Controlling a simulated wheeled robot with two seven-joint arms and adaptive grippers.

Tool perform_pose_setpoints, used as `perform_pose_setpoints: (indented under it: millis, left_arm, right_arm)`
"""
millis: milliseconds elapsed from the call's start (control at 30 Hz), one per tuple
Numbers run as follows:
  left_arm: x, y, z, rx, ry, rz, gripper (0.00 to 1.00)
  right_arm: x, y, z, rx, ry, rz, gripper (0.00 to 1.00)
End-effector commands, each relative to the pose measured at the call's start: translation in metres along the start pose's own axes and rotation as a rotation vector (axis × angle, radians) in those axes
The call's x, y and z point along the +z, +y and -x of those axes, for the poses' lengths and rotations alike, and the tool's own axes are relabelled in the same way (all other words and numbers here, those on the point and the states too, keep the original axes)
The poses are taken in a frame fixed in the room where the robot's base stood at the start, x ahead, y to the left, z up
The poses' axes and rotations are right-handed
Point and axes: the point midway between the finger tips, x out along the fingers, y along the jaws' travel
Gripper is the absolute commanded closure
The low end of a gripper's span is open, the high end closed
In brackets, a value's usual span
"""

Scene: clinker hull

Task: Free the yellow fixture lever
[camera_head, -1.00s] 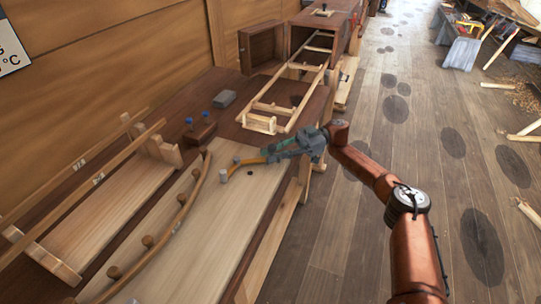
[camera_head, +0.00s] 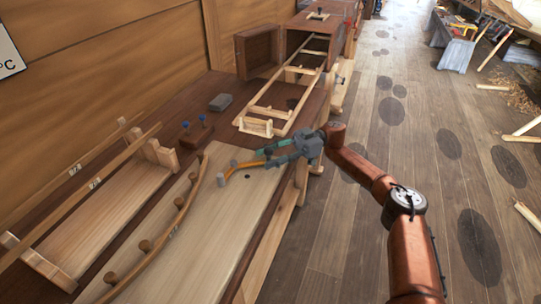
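The yellow lever (camera_head: 246,165) lies low over the pale plank on the bench, beside a small grey peg (camera_head: 221,179). It runs from near the peg toward my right gripper (camera_head: 268,157). The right gripper comes in from the right, with its fingertips at the lever's right end. One finger shows on the far side and one on the near side. Whether they press on the lever is too small to tell. My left gripper is not in view.
A curved wooden strip with pegs (camera_head: 161,230) lies left of the lever. A wooden ladder-like frame (camera_head: 271,110), a grey block (camera_head: 220,102) and a small block with blue knobs (camera_head: 195,134) stand behind.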

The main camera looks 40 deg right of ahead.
Motion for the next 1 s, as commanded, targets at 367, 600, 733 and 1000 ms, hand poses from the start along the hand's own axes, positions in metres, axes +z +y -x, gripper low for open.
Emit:
perform_pose_setpoints:
  millis: [367,600,733,1000]
  left_arm:
    - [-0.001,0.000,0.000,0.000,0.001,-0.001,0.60]
    - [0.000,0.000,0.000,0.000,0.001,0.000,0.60]
    - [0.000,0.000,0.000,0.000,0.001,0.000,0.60]
    - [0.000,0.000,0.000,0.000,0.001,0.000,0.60]
  right_arm:
    - [0.000,0.002,0.040,0.004,0.000,0.000,0.61]
    - [0.000,0.002,0.064,0.003,0.002,0.001,0.61]
    - [0.000,0.002,0.071,0.001,0.002,0.000,0.61]
    - [0.000,0.001,0.075,0.000,0.001,0.000,0.61]
